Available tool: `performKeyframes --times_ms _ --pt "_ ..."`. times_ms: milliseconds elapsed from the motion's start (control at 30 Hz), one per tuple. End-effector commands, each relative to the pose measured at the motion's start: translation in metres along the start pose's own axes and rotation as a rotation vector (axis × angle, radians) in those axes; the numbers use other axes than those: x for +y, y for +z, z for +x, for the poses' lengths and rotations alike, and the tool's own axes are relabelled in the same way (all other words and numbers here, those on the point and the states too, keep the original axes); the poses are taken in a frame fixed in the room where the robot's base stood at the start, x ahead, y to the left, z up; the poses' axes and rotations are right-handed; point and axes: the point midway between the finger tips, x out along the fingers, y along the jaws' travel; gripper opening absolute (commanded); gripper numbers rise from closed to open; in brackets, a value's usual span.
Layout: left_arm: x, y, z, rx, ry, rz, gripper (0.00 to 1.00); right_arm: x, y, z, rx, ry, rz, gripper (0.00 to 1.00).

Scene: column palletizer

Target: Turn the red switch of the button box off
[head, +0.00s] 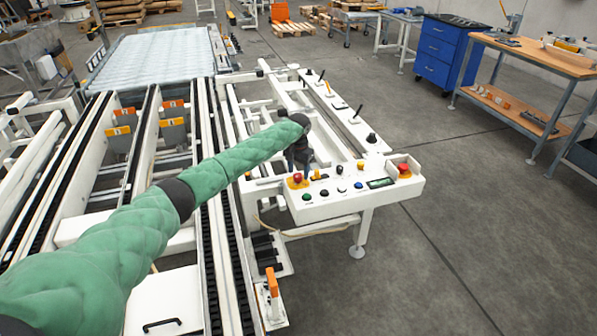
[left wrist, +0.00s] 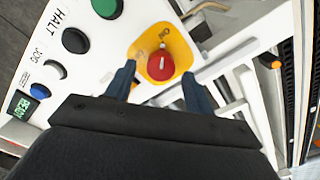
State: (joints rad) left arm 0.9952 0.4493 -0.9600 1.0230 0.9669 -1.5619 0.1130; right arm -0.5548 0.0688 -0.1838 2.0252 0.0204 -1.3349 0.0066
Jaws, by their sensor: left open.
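The button box (head: 335,195) is a white panel at the end of the conveyor frame, in the middle of the head view. The red switch (head: 297,179) is a round red knob on a yellow plate at the panel's left end. In the left wrist view the red switch (left wrist: 161,66) shows a small pale mark near its top; the plate's lettering is too small to read surely. My left gripper (head: 300,165) is over this end of the panel, pointing down. Its two open fingers (left wrist: 160,84) appear on either side of the knob; contact cannot be told.
Green (left wrist: 107,7), black (left wrist: 75,40) and blue (left wrist: 40,91) buttons line the panel beside the switch. A red mushroom button (head: 404,170) sits at its right end, near a small display (head: 381,183). Conveyor rails (head: 215,250) run to the left.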

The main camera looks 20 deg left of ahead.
Motion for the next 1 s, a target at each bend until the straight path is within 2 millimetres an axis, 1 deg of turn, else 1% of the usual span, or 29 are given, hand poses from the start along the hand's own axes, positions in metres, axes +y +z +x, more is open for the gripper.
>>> performKeyframes --times_ms 100,200,467,500,567,600,667,700,733,1000 --pt "-0.001 0.000 0.009 -0.001 0.000 -0.001 0.54 0.001 0.002 0.009 -0.002 0.001 0.000 0.36" --pt "0.000 0.000 0.013 0.000 0.000 -0.001 0.54 0.002 0.003 0.013 -0.002 0.002 0.000 0.36" --pt "0.000 0.000 0.014 0.001 0.000 0.000 0.54 0.002 0.004 0.015 -0.003 0.002 0.000 0.36" --pt "0.000 0.000 0.014 0.001 0.000 0.000 0.50 0.002 0.004 0.015 -0.003 0.002 0.000 0.36" --pt "0.000 0.000 0.014 0.001 0.000 0.000 0.38 0.002 0.004 0.015 -0.003 0.002 0.000 0.36" --pt "0.000 0.000 0.014 0.001 0.000 0.000 0.30 0.002 0.004 0.015 -0.003 0.002 0.000 0.36" --pt "0.000 0.000 0.014 0.001 0.000 0.000 0.18 0.001 0.004 0.015 -0.003 0.002 0.000 0.36" --pt "0.000 0.000 0.014 0.001 0.000 0.000 0.10 0.001 0.004 0.015 -0.003 0.002 0.000 0.36" --pt "0.000 0.000 0.014 0.001 0.000 0.000 0.09 0.001 0.004 0.015 -0.004 0.002 0.000 0.36" --pt "0.000 0.000 0.013 0.000 0.000 -0.022 0.09 0.001 0.004 0.015 0.002 0.002 0.001 0.36"
